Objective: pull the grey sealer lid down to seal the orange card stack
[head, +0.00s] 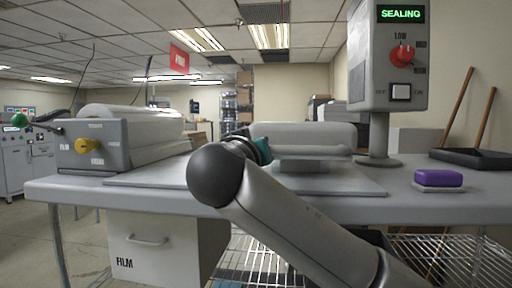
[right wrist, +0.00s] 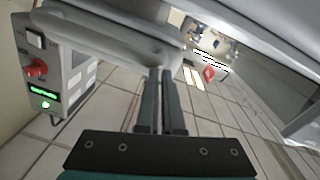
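The grey sealer lid (head: 310,138) is a wide rounded slab, roughly level, above a narrower grey base (head: 302,166) on the table. Its underside and edge also show large in the right wrist view (right wrist: 105,38). My right gripper (right wrist: 161,75) has its two dark fingers close together, with the tips at the lid's edge. I cannot tell whether they touch it. In the head view, my arm hides the fingers and the lid's left end. The orange card stack does not show in either view. My left gripper is out of view.
A control box (head: 388,62) on a post stands right of the sealer, its screen reading SEALING. A purple block (head: 438,178) lies at the right. A film roll machine (head: 95,146) with a yellow knob stands at the left. A FILM drawer (head: 160,250) hangs below the table.

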